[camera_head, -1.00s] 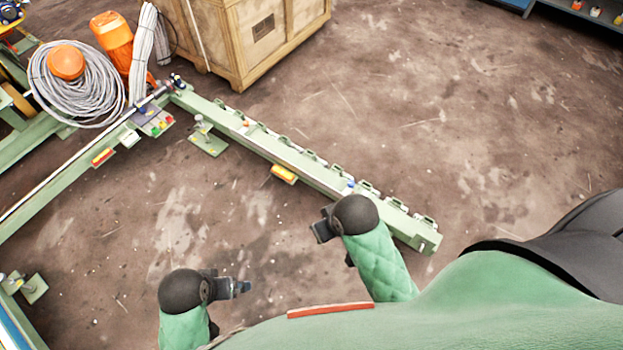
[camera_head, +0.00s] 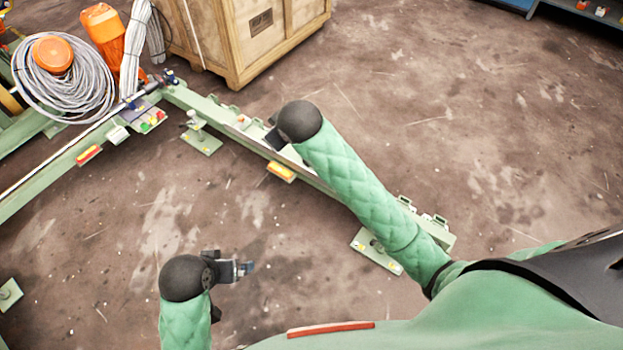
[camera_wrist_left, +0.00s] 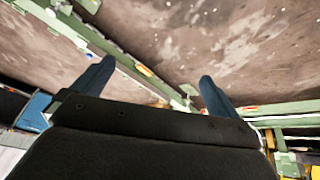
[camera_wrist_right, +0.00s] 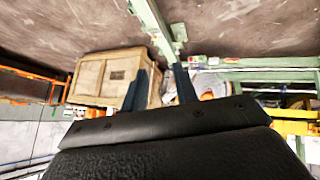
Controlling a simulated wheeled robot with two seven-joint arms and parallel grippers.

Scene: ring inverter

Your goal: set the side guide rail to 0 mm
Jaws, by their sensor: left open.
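A long green rail (camera_head: 217,110) with brackets along its outer edge runs diagonally over the floor; I take it as the side guide rail. No scale or millimetre reading is legible. My right gripper (camera_head: 273,139) is over the middle of this rail, and its arm hides much of the rail's near half. I cannot tell whether it touches. In the right wrist view its two fingers (camera_wrist_right: 160,88) stand apart, with nothing visible between them. My left gripper (camera_head: 246,269) is open and empty over bare floor, clear of the rail. Its spread fingers show in the left wrist view (camera_wrist_left: 152,85).
A second green beam (camera_head: 50,172) with a metal rod meets the rail at upper left, by a small button box (camera_head: 152,120). A cable coil (camera_head: 50,85), an orange motor (camera_head: 101,25) and a wooden crate (camera_head: 235,45) stand behind. Floor right of the rail is open.

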